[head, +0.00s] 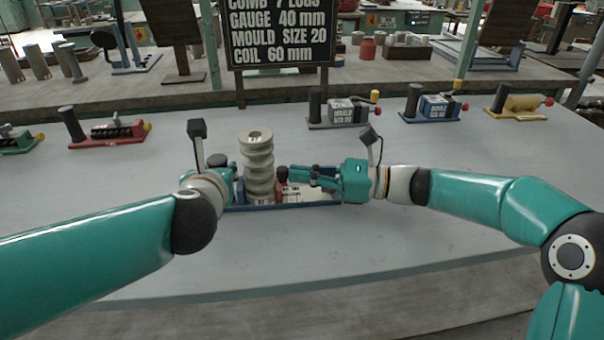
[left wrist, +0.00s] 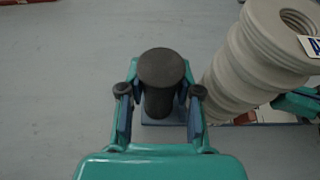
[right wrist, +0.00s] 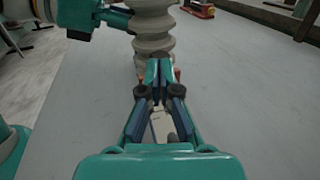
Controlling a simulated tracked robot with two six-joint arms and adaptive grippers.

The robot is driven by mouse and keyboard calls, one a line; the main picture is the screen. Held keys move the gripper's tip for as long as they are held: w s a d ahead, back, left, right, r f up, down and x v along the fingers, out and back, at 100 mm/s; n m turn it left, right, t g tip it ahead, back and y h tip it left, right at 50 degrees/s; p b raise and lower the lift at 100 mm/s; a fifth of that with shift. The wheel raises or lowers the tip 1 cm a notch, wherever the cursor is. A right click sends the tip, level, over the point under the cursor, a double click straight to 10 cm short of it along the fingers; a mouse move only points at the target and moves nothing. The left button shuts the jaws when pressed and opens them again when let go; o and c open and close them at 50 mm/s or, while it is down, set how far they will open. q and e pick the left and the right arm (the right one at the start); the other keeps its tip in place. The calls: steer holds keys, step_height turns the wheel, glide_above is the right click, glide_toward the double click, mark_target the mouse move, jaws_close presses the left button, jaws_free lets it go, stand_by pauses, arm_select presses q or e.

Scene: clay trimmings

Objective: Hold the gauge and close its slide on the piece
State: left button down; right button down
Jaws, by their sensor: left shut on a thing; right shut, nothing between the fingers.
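The gauge (head: 320,199) is a low blue-based tool with a pale lettered face, at the middle of the table. The piece (head: 258,158), a grey ribbed cylinder with a hole in its top, stands upright on it. My left gripper (left wrist: 160,95) is shut on the gauge's black post (left wrist: 161,68), left of the piece. My right gripper (head: 290,174) is shut and empty, its fingertips at the piece's right side by a red part (head: 281,190), probably the slide's jaw. In the right wrist view the fingertips overlap the foot of the piece (right wrist: 153,38); contact is unclear.
Similar tools stand behind: a red one (head: 110,133) at the left, a grey one (head: 345,112), a blue one (head: 433,107) and a yellow one (head: 520,105) at the right. A dark sign (head: 278,35) stands at the back. The table front is clear.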

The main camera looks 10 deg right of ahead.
steer(key=v, duration=1.2)
steer(key=shift+s+d, duration=0.2)
steer(key=shift+d, duration=0.15)
steer(key=c, duration=1.7)
jaws_free()
steer(key=shift+s+d, duration=0.1)
steer(key=shift+d, duration=0.1)
steer(key=shift+o, duration=1.3)
steer(key=shift+a, duration=0.3)
steer(key=o, duration=0.5)
steer(key=x, duration=0.2)
steer(key=shift+a+r, duration=0.25)
steer(key=shift+a, duration=0.05)
steer(key=shift+c, duration=0.2)
steer(key=x, duration=1.1)
steer(key=shift+w+a, duration=0.3)
steer(key=shift+w, duration=0.1)
jaws_close()
